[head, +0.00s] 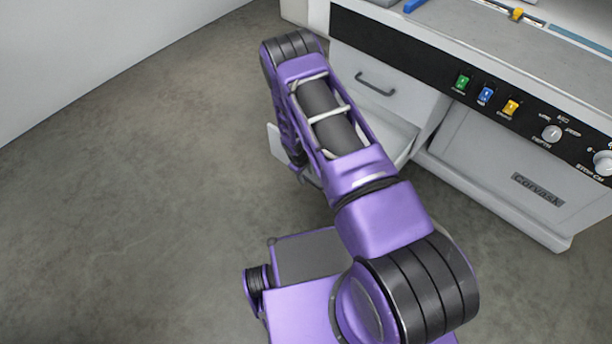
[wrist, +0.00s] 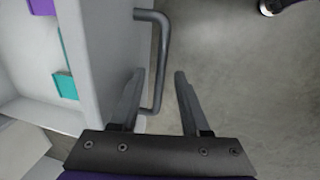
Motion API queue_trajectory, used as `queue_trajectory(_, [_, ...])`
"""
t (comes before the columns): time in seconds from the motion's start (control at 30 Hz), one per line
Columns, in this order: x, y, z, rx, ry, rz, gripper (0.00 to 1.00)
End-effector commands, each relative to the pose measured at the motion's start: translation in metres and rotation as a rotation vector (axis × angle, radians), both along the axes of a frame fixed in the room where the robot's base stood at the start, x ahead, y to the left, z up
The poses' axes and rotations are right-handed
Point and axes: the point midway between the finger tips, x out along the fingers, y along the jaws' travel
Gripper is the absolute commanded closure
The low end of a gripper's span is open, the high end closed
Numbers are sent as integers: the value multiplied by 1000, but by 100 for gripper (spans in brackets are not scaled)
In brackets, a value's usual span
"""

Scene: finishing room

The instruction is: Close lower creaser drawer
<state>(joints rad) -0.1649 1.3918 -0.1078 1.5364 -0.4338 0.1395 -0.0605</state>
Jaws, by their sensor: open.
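The lower creaser drawer (head: 398,133) is pulled out from the white creaser (head: 440,165) in the head view, partly covered by my arm. In the wrist view, its pale front panel (wrist: 92,60) runs along the left, with a dark grey bar handle (wrist: 163,55) on its outer face. My gripper (wrist: 159,73) is open there, its fingers on either side of the handle bar. The left finger is on the panel side and the right finger is over the floor side. I cannot tell whether either finger touches the bar. The gripper is hidden in the head view.
The upper drawer (head: 390,100) is shut, its handle (head: 375,84) above the lower drawer. A purple item (wrist: 41,7) and a teal item (wrist: 66,84) lie inside the open drawer. Bare floor (head: 150,190) is clear at left; a white wall (head: 85,50) stands beyond.

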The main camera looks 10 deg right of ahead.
Motion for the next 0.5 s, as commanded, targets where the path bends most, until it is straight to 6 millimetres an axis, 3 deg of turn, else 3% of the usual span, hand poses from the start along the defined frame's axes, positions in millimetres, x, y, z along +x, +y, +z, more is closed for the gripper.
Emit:
queue_trajectory(0.33, [0,-1,-4,0,0,0,54])
queue_trajectory(0.5, [0,-1,-4,0,0,0,85])
